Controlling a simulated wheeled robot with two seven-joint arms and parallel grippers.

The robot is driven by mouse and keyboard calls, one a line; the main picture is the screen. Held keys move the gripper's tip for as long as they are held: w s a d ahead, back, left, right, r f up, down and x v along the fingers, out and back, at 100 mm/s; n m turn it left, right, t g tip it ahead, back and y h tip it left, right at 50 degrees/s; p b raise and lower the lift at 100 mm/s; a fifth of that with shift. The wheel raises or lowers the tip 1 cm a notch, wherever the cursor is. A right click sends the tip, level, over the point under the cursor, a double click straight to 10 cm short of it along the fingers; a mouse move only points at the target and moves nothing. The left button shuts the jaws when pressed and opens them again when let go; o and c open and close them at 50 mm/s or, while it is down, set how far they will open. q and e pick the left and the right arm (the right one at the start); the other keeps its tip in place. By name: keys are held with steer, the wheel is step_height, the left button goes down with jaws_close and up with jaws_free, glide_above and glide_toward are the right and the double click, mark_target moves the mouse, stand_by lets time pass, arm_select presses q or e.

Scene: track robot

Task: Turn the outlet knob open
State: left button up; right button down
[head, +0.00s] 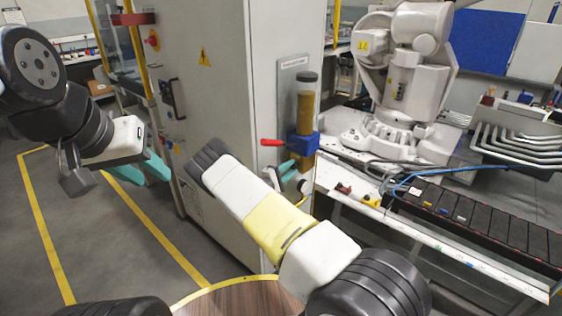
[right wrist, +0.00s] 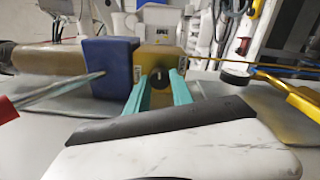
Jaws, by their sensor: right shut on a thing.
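An amber cylinder unit (head: 306,103) with a dark cap is mounted upright on the cabinet side. A blue block (head: 302,142) with a red-tipped lever (head: 272,142) sits at its lower part. In the right wrist view the blue block (right wrist: 110,60) adjoins a yellow-brown block (right wrist: 160,60), which carries a small dark knob (right wrist: 158,77). My right gripper (head: 284,168) has its teal fingers (right wrist: 160,88) shut on this knob, one on each side. Its fingers partly cover the knob. My left gripper (head: 148,169) hangs empty left of the cabinet, its fingers apart.
A white robot arm (head: 405,85) stands on a bench at the right, beside a black segmented track (head: 480,215). A yellow handle (right wrist: 300,100) is right of the knob in the right wrist view. Floor at the left is clear.

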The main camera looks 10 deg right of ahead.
steer(key=shift+m, duration=0.6)
steer(key=c, duration=1.1)
jaws_free()
steer(key=v, duration=0.7)
steer(key=shift+s+a, duration=0.25)
steer(key=shift+a, duration=0.05)
steer(key=shift+f, duration=0.1)
